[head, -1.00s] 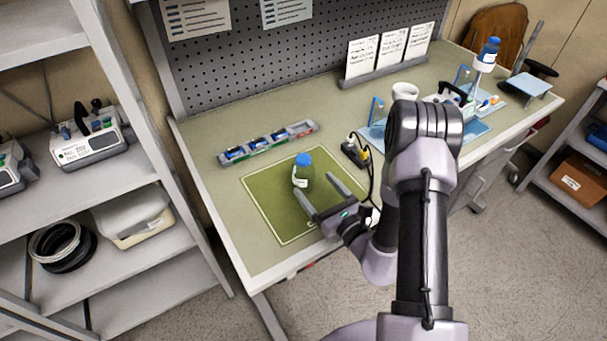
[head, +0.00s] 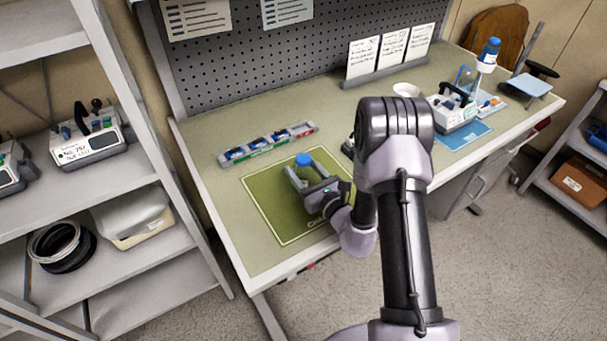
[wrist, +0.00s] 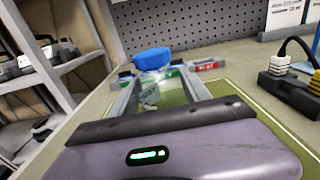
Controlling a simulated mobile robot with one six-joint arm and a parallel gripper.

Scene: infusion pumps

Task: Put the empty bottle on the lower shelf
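The bottle, clear with a blue cap (head: 303,160), stands upright on the green mat on the workbench. In the wrist view its cap (wrist: 152,58) shows above and between my fingers, and its see-through body is partly hidden. My gripper (head: 303,163) reaches in low from the right, one finger on each side of the bottle. In the wrist view the fingers (wrist: 165,90) are spread; I see no clear sign that they press on it. The lower shelf (head: 150,262) is in the grey rack at the left.
A white bin (head: 135,217) and coiled cables (head: 62,246) occupy part of the rack; pumps (head: 92,140) stand on the shelf above. A tray of small blue-marked items (head: 265,143) lies behind the mat. A black power block (wrist: 290,92) is right of it.

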